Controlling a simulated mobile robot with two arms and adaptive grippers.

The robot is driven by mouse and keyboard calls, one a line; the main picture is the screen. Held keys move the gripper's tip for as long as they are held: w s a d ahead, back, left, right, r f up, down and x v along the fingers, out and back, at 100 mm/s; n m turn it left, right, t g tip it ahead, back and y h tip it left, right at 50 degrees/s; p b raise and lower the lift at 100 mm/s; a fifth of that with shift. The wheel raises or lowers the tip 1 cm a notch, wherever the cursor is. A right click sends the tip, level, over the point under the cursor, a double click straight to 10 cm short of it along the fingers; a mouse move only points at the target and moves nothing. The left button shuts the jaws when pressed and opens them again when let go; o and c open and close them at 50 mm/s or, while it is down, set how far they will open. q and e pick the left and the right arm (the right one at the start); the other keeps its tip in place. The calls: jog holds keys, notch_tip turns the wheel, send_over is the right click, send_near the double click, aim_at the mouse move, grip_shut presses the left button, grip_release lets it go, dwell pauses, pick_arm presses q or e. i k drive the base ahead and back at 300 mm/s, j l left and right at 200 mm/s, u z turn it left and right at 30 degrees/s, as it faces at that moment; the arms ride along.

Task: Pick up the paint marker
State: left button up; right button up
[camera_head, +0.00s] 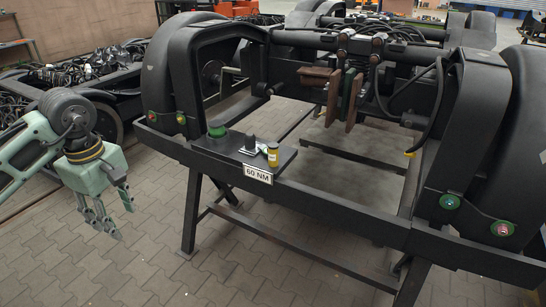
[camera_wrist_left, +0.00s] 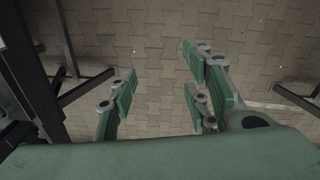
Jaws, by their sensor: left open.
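My left gripper (camera_head: 108,216) hangs open and empty, fingers down, over the floor left of the frame, well apart from the plate. In the left wrist view its spread fingers (camera_wrist_left: 160,98) have only paving between them. My right gripper is not in view.
The black bogie frame (camera_head: 330,205) rests on dark trestle legs (camera_head: 191,215) over grey paving. A "60 NM" label (camera_head: 257,174) is on the plate's front edge. Another bogie (camera_head: 95,75) stands behind at left. The floor in front is clear.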

aim_at(273, 147)
jog(key=i+l, duration=0.25)
jog(key=l, duration=0.15)
jog(key=i+l+u, duration=0.1)
jog(key=i+l, duration=0.45)
jog(key=l, duration=0.25)
jog(key=i+l+u, duration=0.15)
jog(key=l, duration=0.25)
jog(key=i, duration=0.1)
